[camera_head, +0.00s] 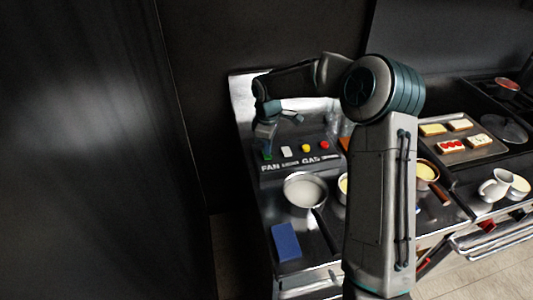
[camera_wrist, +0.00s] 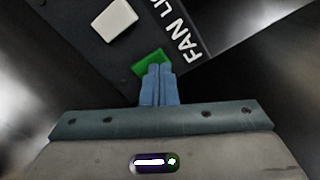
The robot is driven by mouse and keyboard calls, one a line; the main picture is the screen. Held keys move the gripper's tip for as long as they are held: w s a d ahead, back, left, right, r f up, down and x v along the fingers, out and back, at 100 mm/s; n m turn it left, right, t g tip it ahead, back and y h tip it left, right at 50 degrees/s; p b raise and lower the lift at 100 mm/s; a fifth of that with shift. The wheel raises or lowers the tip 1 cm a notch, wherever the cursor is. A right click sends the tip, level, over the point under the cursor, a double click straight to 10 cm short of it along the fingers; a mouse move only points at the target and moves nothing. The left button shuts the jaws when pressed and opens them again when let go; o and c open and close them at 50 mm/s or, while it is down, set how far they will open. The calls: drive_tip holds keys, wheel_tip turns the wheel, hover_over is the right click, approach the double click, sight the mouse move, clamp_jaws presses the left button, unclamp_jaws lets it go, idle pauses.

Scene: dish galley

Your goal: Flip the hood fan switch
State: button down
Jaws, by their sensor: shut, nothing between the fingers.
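The hood fan switch is a green rocker (camera_wrist: 149,62) beside the white word FAN on a dark panel (camera_wrist: 185,18). It also shows in the head view (camera_head: 267,156) at the panel's left end, partly hidden by my gripper. My gripper (camera_wrist: 158,70) is shut and empty, and its blue fingertips overlap the lower edge of the green switch in the wrist view. I cannot tell whether they touch it. In the head view my gripper (camera_head: 267,148) points down at the panel's left end.
Right of the fan switch sit a white switch (camera_head: 287,151), a yellow knob (camera_head: 306,148) and a red knob (camera_head: 324,145). Below stand a pan (camera_head: 304,177) and a blue block (camera_head: 286,241).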

drive_tip(key=shift+f+b, duration=0.6)
drive_tip(key=shift+f, duration=0.3)
idle(0.9)
drive_tip(key=shift+r+p, duration=2.55)
drive_tip(key=shift+r, duration=1)
drive_tip(key=s+d+r+m+t+b, duration=0.1)
drive_tip(key=s+d+r+m, duration=0.15)
drive_tip(key=s, duration=0.35)
drive_tip(key=s+d+r+m+h+b, duration=0.1)
drive_tip(key=s+d+r+m, duration=0.15)
drive_tip(key=s+r, duration=0.2)
drive_tip(key=s+d+r+m+t+b, duration=0.1)
drive_tip(key=s+d+r+m, duration=0.15)
drive_tip(key=s, duration=0.45)
drive_tip(key=s+d+m+t, duration=0.1)
drive_tip(key=s+d+m, duration=0.1)
drive_tip(key=s, duration=0.5)
drive_tip(key=s+d+m+y+b, duration=0.1)
drive_tip(key=s+d+m, duration=0.1)
drive_tip(key=s+m, duration=0.2)
drive_tip(key=s, duration=0.3)
drive_tip(key=shift+s+d+f+m+t, duration=0.2)
drive_tip(key=shift+d+f+m+t, duration=0.1)
drive_tip(key=shift+m+t, duration=0.1)
